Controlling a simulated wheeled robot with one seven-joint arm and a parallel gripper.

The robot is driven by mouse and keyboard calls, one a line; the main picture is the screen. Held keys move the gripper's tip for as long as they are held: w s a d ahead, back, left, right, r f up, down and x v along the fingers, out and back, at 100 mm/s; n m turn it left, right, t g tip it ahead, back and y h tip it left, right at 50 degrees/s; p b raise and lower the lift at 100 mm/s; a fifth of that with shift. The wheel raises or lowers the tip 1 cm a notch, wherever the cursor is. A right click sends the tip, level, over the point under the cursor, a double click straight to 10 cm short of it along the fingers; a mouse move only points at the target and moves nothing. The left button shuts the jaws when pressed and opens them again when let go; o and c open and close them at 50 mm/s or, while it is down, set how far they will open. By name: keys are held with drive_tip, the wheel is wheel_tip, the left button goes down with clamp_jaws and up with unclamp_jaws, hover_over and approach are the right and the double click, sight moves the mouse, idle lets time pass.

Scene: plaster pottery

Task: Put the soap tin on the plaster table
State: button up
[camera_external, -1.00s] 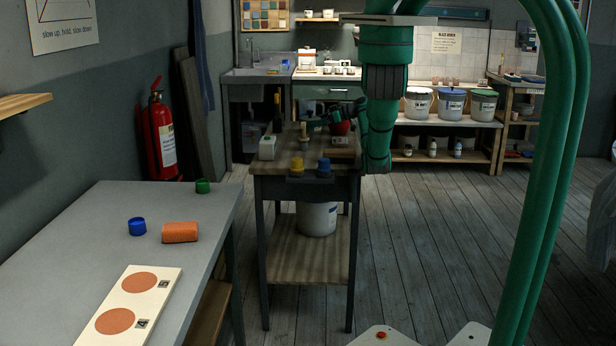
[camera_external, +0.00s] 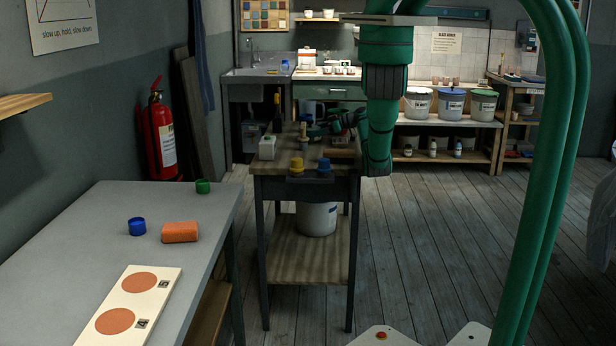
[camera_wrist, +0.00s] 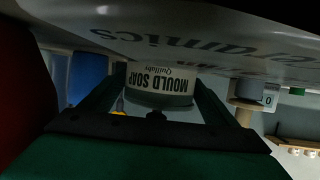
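The soap tin (camera_wrist: 160,84), white with "MOULD SOAP" lettering and a grey-green band, shows upside down in the wrist view. It lies straight ahead of my gripper (camera_wrist: 160,88), whose two dark green fingers stand apart to the left and right of it. A sliver of background shows between the left finger and the tin, so the gripper looks open. In the external view my gripper (camera_external: 330,122) is low over the back of the small wooden-topped cart (camera_external: 262,166). The tin is hard to make out there. I cannot tell which surface is the plaster table.

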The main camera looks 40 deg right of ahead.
drive_tip(key=shift+s+d+r, duration=0.1)
drive_tip(key=shift+r, duration=0.05)
drive_tip(key=v, duration=1.1)
drive_tip(key=shift+s+d+r, duration=0.15)
drive_tip(key=shift+s+d, duration=0.1)
drive_tip(key=shift+w, duration=0.1)
